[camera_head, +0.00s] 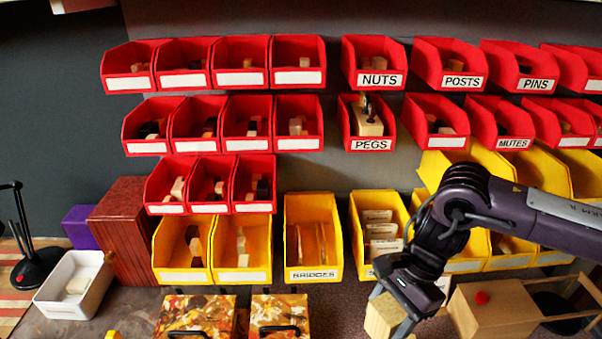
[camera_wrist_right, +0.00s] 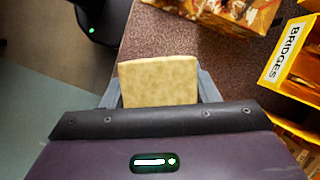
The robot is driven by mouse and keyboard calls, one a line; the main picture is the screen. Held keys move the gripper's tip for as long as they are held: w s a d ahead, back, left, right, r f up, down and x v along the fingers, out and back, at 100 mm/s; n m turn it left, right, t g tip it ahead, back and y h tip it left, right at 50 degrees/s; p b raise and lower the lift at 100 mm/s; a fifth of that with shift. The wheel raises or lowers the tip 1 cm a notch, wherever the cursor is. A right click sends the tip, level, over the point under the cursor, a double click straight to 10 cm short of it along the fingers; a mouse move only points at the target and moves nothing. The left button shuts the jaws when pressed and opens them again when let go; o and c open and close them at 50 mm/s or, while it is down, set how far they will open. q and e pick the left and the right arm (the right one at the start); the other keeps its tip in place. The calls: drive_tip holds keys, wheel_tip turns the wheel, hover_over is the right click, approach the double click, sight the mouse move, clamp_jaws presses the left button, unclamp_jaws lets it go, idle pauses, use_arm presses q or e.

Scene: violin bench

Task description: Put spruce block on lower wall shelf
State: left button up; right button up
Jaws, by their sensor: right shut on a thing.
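The spruce block (camera_head: 380,317) is a pale wooden block low in the head view, right of centre. My right gripper (camera_head: 391,315) is shut on it, with a finger on either side. In the right wrist view the block (camera_wrist_right: 158,82) shows its pale face between the two grey fingers, near the bench edge. Its far side is hidden. My left gripper is out of view. I cannot make out a lower wall shelf for certain in either view.
Red bins (camera_head: 240,80) and yellow bins (camera_head: 313,272) cover the back wall. Two marbled boxes (camera_head: 194,317) stand in front. A wooden box with a red knob (camera_head: 490,325) is beside my right arm. A white tray (camera_head: 45,300) and a dark red box (camera_head: 125,230) stand left.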

drive_tip(key=shift+w+d+r+n+g, duration=0.15)
drive_tip(key=shift+w+d+r+n, duration=0.1)
drive_tip(key=shift+d+r+n, duration=0.25)
drive_tip(key=shift+w+d+r+n+g, duration=0.1)
drive_tip(key=shift+w+d+r+n, duration=0.15)
drive_tip(key=shift+d+r, duration=0.4)
drive_tip(key=shift+w+d+r+n+g, duration=0.2)
drive_tip(key=shift+d+r+n, duration=0.2)
drive_tip(key=shift+d, duration=0.3)
drive_tip(key=shift+d+f, duration=0.1)
